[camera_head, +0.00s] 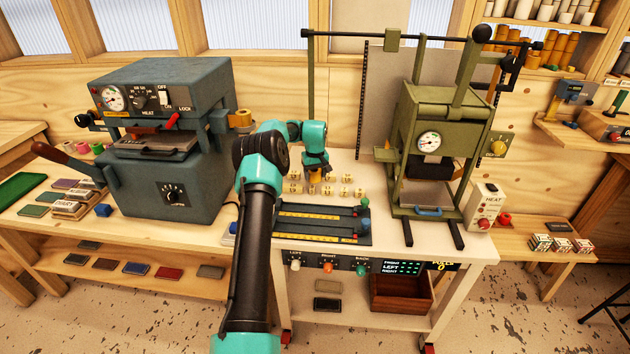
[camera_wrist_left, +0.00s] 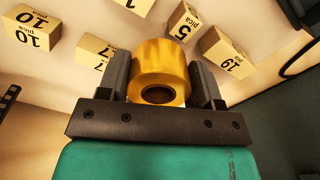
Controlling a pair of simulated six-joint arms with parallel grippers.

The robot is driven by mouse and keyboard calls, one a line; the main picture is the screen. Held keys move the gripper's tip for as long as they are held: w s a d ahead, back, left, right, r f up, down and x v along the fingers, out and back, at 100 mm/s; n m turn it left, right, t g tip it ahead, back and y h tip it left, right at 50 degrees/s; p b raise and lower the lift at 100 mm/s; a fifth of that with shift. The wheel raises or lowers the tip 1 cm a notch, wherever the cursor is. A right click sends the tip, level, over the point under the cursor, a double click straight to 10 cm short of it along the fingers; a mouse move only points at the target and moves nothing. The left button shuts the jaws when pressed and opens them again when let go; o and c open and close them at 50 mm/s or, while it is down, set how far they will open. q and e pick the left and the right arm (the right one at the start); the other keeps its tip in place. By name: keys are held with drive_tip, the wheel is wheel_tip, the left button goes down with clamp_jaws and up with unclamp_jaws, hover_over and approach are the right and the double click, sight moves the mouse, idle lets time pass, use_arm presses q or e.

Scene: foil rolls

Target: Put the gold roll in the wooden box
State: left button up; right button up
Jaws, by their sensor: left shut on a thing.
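The gold roll (camera_wrist_left: 161,70) is a shiny yellow-gold cylinder with a dark hollow core. In the left wrist view it sits between the two dark fingers of my left gripper (camera_wrist_left: 162,88), which is shut on it. In the head view my left gripper (camera_head: 316,172) is over the bench among small printed blocks, and only a little of the gold shows beneath it. Whether the roll touches the bench I cannot tell. The wooden box (camera_head: 402,307) is an open reddish-brown box on the lower shelf, right of my arm. My right gripper is not in view.
Several cream blocks with numbers (camera_wrist_left: 227,50) surround the held roll. A dark tray with yellow rulers (camera_head: 322,238) lies in front of them. A green press (camera_head: 435,110) stands right, a grey heated machine (camera_head: 165,130) left. The bench's front edge carries a control panel above the box.

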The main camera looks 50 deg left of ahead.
sight(315, 180)
use_arm(q)
drive_tip(key=shift+w+a, duration=0.15)
drive_tip(key=shift+w+a, duration=0.1)
drive_tip(key=shift+f, duration=1.75)
drive_tip(key=shift+f, duration=0.1)
drive_tip(key=o, duration=0.7)
drive_tip(key=shift+f, duration=0.1)
wheel_tip(315, 180, up, 12)
drive_tip(key=shift+r, duration=0.2)
